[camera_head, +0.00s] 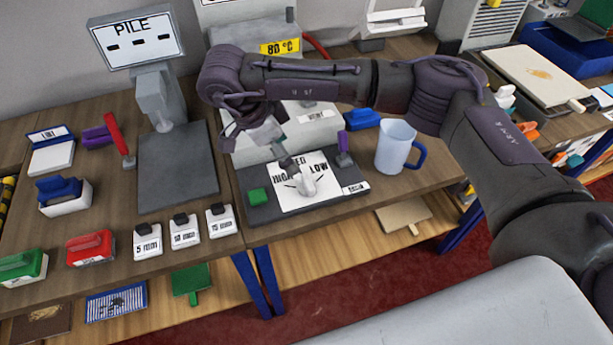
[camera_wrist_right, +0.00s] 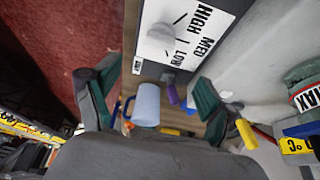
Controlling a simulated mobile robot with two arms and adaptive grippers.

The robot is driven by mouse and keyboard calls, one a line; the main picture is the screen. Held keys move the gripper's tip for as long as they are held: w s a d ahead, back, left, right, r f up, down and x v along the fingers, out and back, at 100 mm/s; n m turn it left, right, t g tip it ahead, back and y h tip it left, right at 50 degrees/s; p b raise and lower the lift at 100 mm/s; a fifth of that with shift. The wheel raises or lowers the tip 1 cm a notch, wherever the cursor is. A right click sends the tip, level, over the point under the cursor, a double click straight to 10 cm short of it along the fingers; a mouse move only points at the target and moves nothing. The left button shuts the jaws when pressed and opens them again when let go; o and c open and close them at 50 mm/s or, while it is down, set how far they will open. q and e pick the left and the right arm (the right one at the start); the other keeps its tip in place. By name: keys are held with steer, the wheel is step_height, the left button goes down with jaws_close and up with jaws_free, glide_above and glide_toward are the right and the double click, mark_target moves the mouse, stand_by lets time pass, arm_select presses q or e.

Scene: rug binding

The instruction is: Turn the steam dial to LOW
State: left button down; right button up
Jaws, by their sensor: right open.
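The steam dial (camera_head: 304,184) is a pale knob on a white plate (camera_head: 284,203) lettered HIGH, MED and LOW, on a dark base. It also shows at the top of the right wrist view (camera_wrist_right: 163,33), lettering beside it. I cannot tell which mark it points at. My right gripper (camera_head: 282,150) comes in from the right in the head view and hangs above the plate, just behind the dial. Its fingers (camera_wrist_right: 150,98) are apart with nothing held between them in the wrist view. My left gripper is not in view.
A blue-handled mug (camera_head: 394,146) stands right of the dial base. A PILE display stand (camera_head: 155,95) is at left. Several labelled blocks (camera_head: 184,231) line the front left. An 80 °C sign (camera_head: 280,47) stands behind.

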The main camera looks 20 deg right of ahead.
mark_target(307, 180)
steer(key=p+x, duration=0.3)
steer(key=x, duration=0.9)
steer(key=shift+a, duration=0.1)
steer(key=c, duration=1.2)
steer(key=shift+o, duration=0.2)
steer(key=shift+f, duration=0.1)
